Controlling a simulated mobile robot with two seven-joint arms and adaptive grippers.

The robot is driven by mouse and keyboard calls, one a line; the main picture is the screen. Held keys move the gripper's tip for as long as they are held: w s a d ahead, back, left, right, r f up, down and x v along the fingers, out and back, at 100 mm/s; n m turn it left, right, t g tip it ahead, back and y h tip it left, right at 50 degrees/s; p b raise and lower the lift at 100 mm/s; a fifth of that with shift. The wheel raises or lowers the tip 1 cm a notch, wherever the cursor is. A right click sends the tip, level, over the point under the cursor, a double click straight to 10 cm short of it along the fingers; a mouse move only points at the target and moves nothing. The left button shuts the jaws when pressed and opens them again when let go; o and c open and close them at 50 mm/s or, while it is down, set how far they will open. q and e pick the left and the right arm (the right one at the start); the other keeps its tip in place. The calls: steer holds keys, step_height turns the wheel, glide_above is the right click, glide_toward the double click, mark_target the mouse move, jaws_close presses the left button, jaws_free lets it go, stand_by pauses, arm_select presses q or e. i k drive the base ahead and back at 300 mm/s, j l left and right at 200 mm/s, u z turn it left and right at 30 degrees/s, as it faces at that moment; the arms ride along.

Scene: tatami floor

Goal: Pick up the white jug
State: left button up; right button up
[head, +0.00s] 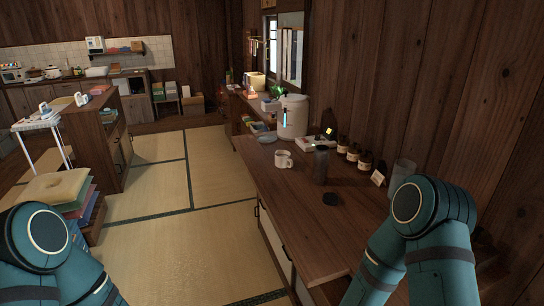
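A small white cup-like vessel with a handle (283,159) stands upright on the wooden counter (270,190), near its left edge. A larger white cylinder (293,117) with a bluish upright strip on its front stands farther back on the same counter. I cannot tell for certain which of the two is the white jug. My left and right teal arms show at the bottom corners, but neither gripper is in view. Nothing of mine touches either white vessel.
A dark grey cylinder (321,165) stands right of the small white vessel, with a black disc (330,199) nearer. Several brown bottles (353,152) line the wall side. The near counter's left part and the tatami floor (180,245) are clear.

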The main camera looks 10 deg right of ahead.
mark_target(283, 160)
steer(key=i+j, duration=1.6)
steer(key=i, duration=0.25)
steer(key=i+j+z, duration=0.1)
steer(key=z, duration=0.3)
steer(key=i+j+z, duration=0.1)
steer(key=z, duration=0.25)
steer(key=j+z, duration=0.2)
steer(key=z, duration=0.2)
steer(key=i+j, duration=0.05)
